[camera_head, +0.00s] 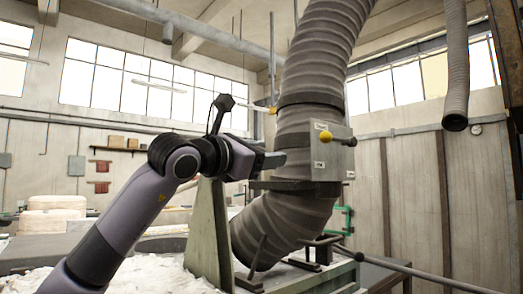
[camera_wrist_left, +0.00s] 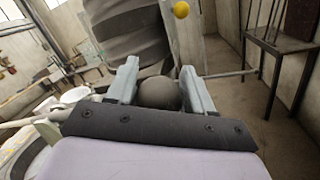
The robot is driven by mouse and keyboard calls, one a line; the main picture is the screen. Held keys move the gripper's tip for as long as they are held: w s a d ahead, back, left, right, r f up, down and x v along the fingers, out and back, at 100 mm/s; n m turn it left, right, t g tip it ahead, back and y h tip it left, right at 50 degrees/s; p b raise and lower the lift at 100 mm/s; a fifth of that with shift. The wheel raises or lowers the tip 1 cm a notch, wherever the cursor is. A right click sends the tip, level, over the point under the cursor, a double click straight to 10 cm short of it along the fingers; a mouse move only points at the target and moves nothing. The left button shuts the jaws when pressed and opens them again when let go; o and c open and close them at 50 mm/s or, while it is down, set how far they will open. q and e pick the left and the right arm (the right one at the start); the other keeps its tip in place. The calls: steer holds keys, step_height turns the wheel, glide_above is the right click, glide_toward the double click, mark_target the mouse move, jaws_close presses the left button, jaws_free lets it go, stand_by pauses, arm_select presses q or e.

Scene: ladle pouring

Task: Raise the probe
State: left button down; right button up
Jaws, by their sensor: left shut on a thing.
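My left gripper (camera_head: 277,160) is beside the grey control box (camera_head: 330,152) on the large ribbed duct (camera_head: 300,110). In the left wrist view its two fingers (camera_wrist_left: 158,85) are closed around a dark round knob (camera_wrist_left: 158,93). The knob is hidden in the head view. A yellow ball knob (camera_head: 325,136) is on the box, above and to the right of the fingertips; a yellow ball also shows in the left wrist view (camera_wrist_left: 181,9). I cannot make out which part is the probe. My right gripper is not in view.
A green metal frame (camera_head: 208,235) stands just below my left forearm. A long thin rod (camera_head: 430,276) runs to the lower right. A second ribbed hose (camera_head: 456,80) hangs at the right. Pale rough material (camera_head: 155,276) covers the lower foreground.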

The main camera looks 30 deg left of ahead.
arm_select(q)
steer(key=shift+w+d+f, duration=0.15)
steer(key=shift+w+f, duration=0.05)
steer(key=shift+f, duration=0.6)
steer(key=c, duration=0.8)
jaws_free()
steer(key=shift+o, duration=1.4)
steer(key=shift+s, duration=0.15)
steer(key=shift+r, duration=0.1)
steer(key=shift+a, duration=0.2)
step_height(320, 180, up, 21)
steer(key=p, duration=0.5)
steer(key=shift+s, duration=0.15)
steer(key=shift+d+f, duration=0.1)
steer(key=shift+f, duration=0.1)
